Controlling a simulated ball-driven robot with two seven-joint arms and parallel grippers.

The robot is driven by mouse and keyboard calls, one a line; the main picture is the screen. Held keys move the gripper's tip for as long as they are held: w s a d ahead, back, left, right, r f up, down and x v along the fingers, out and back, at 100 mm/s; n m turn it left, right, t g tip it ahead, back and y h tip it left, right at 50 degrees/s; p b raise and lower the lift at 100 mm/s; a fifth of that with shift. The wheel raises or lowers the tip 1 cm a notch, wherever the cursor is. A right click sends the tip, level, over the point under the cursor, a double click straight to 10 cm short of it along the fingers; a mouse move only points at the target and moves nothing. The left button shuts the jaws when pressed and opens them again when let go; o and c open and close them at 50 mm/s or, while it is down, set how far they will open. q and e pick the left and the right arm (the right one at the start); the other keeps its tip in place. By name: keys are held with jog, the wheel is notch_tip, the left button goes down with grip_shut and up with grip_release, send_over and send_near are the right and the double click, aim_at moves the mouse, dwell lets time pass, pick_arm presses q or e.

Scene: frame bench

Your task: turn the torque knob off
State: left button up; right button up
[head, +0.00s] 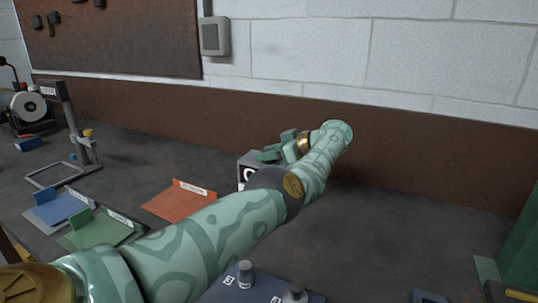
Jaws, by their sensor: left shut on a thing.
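A small dark box with a pale front marking (246,172) stands on the bench towards the wall, partly hidden behind my left arm. My left gripper (268,154) reaches over the top of this box with its green fingers at the box's upper right. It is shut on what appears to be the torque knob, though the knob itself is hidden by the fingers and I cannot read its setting. My right gripper is not in view.
An orange tray (180,202), a blue tray (58,208) and a green tray (98,232) lie at left. A metal stand (75,135) is behind them. A dark blue panel with pegs (222,291) is in front.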

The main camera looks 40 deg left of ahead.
pick_arm(q)
jog(key=o, duration=1)
jog(key=shift+d+f, duration=0.2)
jog(key=shift+f, duration=0.05)
jog(key=shift+w, duration=0.1)
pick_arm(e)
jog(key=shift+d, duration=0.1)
pick_arm(q)
jog(key=shift+r, duration=0.1)
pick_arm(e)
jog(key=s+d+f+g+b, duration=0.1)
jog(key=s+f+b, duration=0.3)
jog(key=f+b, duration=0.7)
pick_arm(q)
jog(key=b+v, duration=0.6)
jog(key=v, duration=1)
jog(key=shift+w+d+b, duration=0.1)
jog(key=shift+b, duration=0.3)
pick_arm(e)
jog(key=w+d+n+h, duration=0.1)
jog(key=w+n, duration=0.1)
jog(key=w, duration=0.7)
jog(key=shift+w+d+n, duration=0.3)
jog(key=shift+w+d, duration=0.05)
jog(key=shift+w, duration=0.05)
